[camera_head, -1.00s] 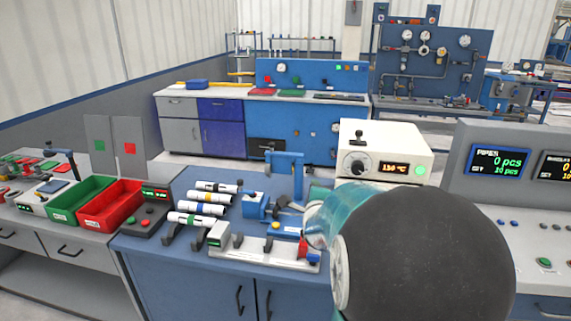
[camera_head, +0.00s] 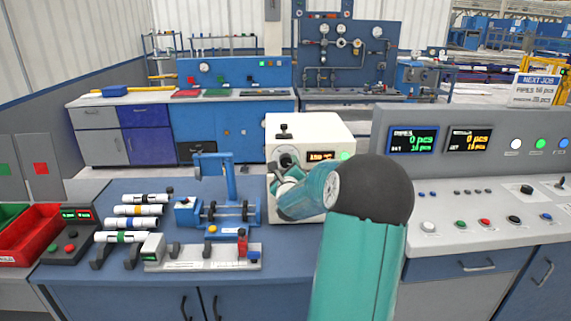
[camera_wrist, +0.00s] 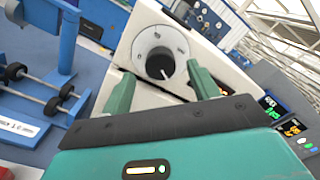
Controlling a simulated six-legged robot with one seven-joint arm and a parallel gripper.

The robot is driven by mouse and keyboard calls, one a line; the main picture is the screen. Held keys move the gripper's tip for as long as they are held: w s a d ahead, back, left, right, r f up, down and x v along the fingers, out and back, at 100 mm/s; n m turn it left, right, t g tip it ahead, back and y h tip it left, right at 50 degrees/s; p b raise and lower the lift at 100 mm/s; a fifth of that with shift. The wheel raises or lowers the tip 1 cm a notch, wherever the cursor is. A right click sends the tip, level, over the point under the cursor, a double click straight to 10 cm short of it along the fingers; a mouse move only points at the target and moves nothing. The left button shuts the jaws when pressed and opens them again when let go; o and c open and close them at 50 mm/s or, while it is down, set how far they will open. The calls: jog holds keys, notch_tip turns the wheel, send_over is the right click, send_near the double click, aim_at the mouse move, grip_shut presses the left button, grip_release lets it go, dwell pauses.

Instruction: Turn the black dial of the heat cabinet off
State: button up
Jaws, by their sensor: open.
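The heat cabinet (camera_head: 318,132) is a white box at the back of the blue bench, with an orange display (camera_head: 321,156) partly covered by my arm. Its black dial (camera_head: 286,159) is on the front face, just above my gripper (camera_head: 284,181) in the head view. In the wrist view the dial (camera_wrist: 158,62) has a dark centre with a white mark inside a pale round ring. My gripper (camera_wrist: 160,69) is open and empty, its green fingers to either side of the dial in the picture. A small gap seems to remain; contact cannot be told.
A blue clamp fixture (camera_head: 222,208) stands left of the cabinet, with white pipes (camera_head: 138,210) on a rack further left. A grey control console (camera_head: 480,180) stands close on the right.

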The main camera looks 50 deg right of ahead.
aim_at(285, 162)
jog(key=shift+x, duration=2)
jog(key=c, duration=1)
jog(key=shift+o, duration=0.2)
jog(key=shift+n, duration=0.3)
